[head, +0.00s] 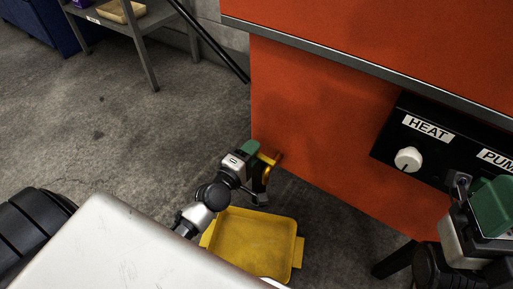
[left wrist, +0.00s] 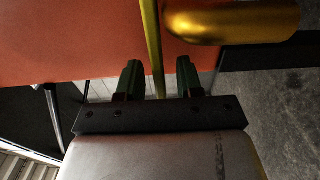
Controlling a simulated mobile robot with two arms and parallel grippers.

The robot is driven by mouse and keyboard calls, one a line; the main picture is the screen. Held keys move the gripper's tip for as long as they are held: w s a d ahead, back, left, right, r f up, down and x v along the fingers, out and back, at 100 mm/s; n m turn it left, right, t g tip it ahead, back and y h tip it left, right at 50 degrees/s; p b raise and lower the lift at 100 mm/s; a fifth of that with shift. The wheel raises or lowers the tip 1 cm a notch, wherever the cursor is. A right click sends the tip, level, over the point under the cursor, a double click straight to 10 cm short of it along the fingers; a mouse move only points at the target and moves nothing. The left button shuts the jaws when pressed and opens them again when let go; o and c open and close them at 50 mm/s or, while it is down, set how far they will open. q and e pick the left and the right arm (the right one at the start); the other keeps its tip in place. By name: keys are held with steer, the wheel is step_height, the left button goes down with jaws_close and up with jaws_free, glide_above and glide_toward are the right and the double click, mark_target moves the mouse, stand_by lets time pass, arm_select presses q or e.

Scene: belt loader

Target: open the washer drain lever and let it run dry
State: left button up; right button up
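The orange washer (head: 320,130) fills the upper right of the head view. Its brass drain lever (head: 268,158) sticks out at the lower left corner, with the spout (head: 266,174) below it. In the left wrist view the lever (left wrist: 152,45) is a thin brass bar and the spout (left wrist: 235,20) a thick curved pipe. My left gripper (left wrist: 159,78) is open, its green fingers on either side of the bar with gaps showing. The left gripper (head: 260,168) partly hides the valve in the head view. My right gripper (head: 475,195) is by the control panel; its opening is unclear.
A yellow tray (head: 299,262) lies on the floor beneath the spout, with no water visible in it. A black panel (head: 390,150) carries a white HEAT knob (head: 408,159) and a PUMP label (head: 497,160). A grey shelf (head: 150,22) stands at the upper left.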

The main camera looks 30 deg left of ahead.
arm_select(q)
steer(key=shift+w+d, duration=0.1)
steer(key=shift+w, duration=0.95)
jaws_close()
